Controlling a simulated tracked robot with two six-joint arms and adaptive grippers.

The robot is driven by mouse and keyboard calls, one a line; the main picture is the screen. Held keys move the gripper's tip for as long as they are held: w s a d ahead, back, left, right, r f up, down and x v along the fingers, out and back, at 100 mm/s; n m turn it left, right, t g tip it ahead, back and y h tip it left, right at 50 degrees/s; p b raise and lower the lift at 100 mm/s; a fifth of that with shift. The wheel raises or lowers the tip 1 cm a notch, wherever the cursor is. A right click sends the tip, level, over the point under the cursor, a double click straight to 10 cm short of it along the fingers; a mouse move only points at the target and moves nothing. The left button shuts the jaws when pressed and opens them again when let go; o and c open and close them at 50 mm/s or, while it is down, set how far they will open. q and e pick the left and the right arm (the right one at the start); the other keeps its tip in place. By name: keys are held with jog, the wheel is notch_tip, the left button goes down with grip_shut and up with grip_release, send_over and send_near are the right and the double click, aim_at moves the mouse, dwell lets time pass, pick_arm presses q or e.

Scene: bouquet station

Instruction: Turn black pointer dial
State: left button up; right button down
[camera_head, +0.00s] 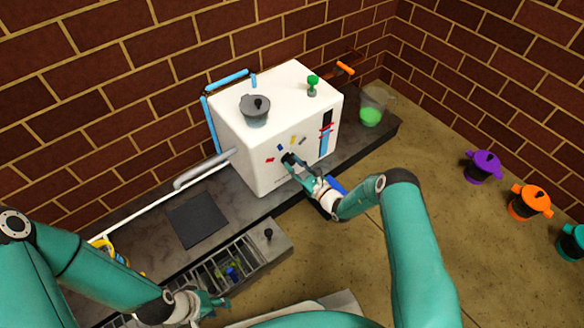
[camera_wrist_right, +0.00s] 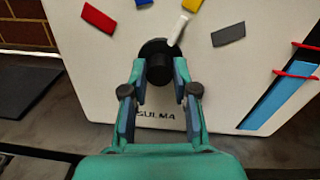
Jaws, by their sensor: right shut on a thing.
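The black pointer dial (camera_wrist_right: 159,66) is on the front face of a white box-shaped machine (camera_head: 257,165), with a white pointer bar (camera_wrist_right: 178,30) aimed up and slightly right in the right wrist view. Coloured marks surround it: red (camera_wrist_right: 98,19), blue (camera_wrist_right: 144,3), yellow (camera_wrist_right: 192,5) and dark grey (camera_wrist_right: 228,35). My right gripper (camera_wrist_right: 158,80) is shut on the dial, one finger on each side.
A grey lidded pot (camera_head: 255,111) and a green knob-like item (camera_head: 312,84) stand on the machine. A clear cup with green contents (camera_head: 371,115) is right of it. An open drawer (camera_head: 240,262) juts out at the front. Purple (camera_head: 483,166), orange (camera_head: 529,203) and teal (camera_head: 572,243) pots stand far right.

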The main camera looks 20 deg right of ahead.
jog(key=shift+s+a+f, duration=0.1)
jog(key=shift+a+f, duration=0.05)
jog(key=shift+a, duration=0.05)
jog(key=c, duration=1)
grip_release()
jog(key=shift+c, duration=0.2)
jog(key=shift+o, duration=0.8)
jog(key=shift+d, duration=0.1)
jog(key=shift+d, duration=0.1)
jog(key=v, duration=1.1)
jog(key=shift+s, duration=0.4)
